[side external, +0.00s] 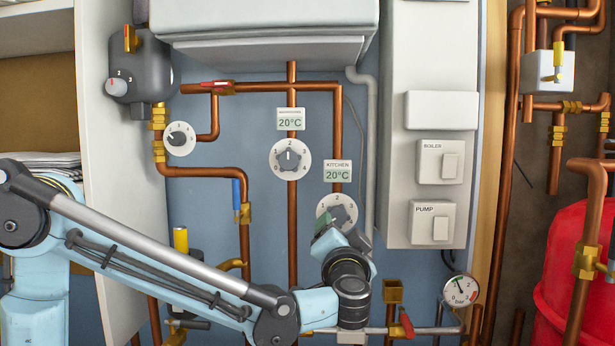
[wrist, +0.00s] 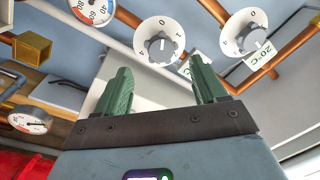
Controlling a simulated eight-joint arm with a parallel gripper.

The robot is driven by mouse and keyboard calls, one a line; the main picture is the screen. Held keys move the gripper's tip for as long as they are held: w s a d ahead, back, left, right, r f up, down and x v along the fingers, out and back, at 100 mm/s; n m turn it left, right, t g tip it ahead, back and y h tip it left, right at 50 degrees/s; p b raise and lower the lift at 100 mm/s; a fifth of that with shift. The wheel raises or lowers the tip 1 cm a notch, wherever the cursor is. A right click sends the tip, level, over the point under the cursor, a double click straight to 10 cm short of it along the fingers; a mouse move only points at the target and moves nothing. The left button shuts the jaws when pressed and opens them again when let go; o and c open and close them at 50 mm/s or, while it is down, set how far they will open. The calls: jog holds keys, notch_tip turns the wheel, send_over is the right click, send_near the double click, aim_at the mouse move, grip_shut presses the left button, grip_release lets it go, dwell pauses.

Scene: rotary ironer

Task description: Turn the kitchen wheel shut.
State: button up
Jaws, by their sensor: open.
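The kitchen wheel (side external: 342,213) is a grey knob on a white numbered dial, under the label marked KITCHEN (side external: 337,171) reading 20°C. My gripper (side external: 326,236) covers its lower left part in the side view. In the wrist view the kitchen wheel (wrist: 160,46) shows beyond and between my green fingers. There my gripper (wrist: 161,66) is open, with nothing between its fingers. The fingers appear apart from the knob, though the exact gap is hard to judge. I cannot read the wheel's setting surely.
A similar dial (side external: 290,159) sits up and left, with its own 20°C label (side external: 290,119). Copper pipes (side external: 338,120) run nearby. The white casing (side external: 432,50) with boiler and pump switches stands at the right. A pressure gauge (side external: 460,290) and red-handled valve (side external: 405,322) are lower right.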

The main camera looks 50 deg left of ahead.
jog(key=shift+v, duration=2.3)
jog(key=s+a+f+g+h, duration=0.1)
jog(key=a+f+h, duration=0.1)
jog(key=s+a+f+g+h, duration=0.1)
jog(key=a+f+h, duration=0.1)
jog(key=f, duration=0.1)
jog(key=s+a+f+m+g+h, duration=0.1)
jog(key=a+f+h, duration=0.1)
jog(key=f, duration=0.1)
jog(key=shift+s+a+f+g, duration=0.15)
jog(key=shift+s+g, duration=0.05)
jog(key=shift+g, duration=0.2)
jog(key=s+d+f+g+h, duration=0.1)
jog(key=s+d+f+h, duration=0.2)
jog(key=s+f+h, duration=0.5)
jog(key=shift+s+g, duration=0.4)
jog(key=shift+s, duration=0.7)
